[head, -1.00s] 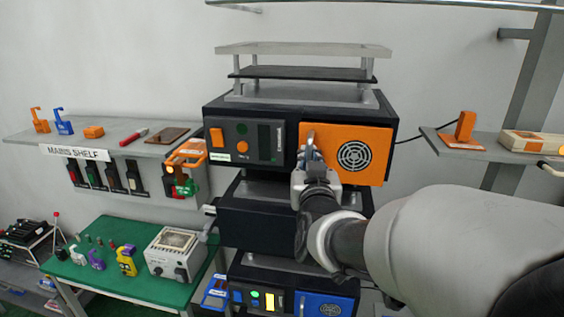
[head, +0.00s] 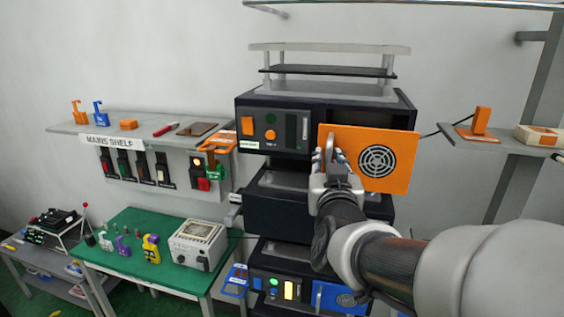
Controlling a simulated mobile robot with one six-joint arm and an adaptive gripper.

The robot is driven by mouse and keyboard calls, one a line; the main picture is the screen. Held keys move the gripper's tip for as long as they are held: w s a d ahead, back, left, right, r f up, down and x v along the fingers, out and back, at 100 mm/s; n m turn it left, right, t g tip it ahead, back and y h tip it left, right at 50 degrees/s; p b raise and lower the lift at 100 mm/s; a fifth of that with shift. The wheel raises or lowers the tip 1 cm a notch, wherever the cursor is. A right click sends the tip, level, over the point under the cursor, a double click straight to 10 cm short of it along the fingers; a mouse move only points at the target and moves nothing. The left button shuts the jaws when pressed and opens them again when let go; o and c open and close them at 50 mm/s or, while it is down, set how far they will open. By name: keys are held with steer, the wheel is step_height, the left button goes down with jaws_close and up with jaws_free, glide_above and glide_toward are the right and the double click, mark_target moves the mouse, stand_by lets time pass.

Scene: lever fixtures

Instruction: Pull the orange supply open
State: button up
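The orange supply is a dark housing (head: 278,97) on the rack, with an orange front panel (head: 402,150) bearing a round fan grille. The panel stands out from the housing, with a dark opening above it. A grey upright handle (head: 331,146) is on the panel's left side. My gripper (head: 332,166) is at this handle, its fingers around the lower part and apparently closed on it. The gripper hides the handle's lower end and the panel's lower left corner.
Left of the panel are an orange switch (head: 247,126) and an orange hanging tag (head: 217,143). A blue-fronted unit (head: 340,298) sits lower in the rack. A side shelf (head: 500,142) is at right, and a green table (head: 135,262) at lower left.

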steer(key=shift+o, duration=0.3)
steer(key=s+a, duration=0.1)
steer(key=s, duration=0.6)
steer(key=shift+s, duration=0.3)
steer(key=s+a+f+n+g+y+b, duration=0.15)
steer(key=s+f+g+b, duration=0.35)
steer(key=f, duration=0.6)
steer(key=s+a+f+n+g+y+b, duration=0.1)
steer(key=s+a+f+y+b, duration=0.15)
steer(key=f+b, duration=0.65)
steer(key=s+d+f+g+h+b, duration=0.1)
steer(key=s+d+f+g+b, duration=0.2)
steer(key=s+f+b, duration=0.2)
steer(key=s+d+f+m+g+b, duration=0.1)
steer(key=s+d+f+g+b, duration=0.2)
steer(key=s+f, duration=0.9)
step_height(320, 180, down, 4)
steer(key=shift+s+d+f+g+h+b, duration=0.15)
steer(key=shift+g+h+b, duration=0.35)
steer(key=shift+b, duration=0.4)
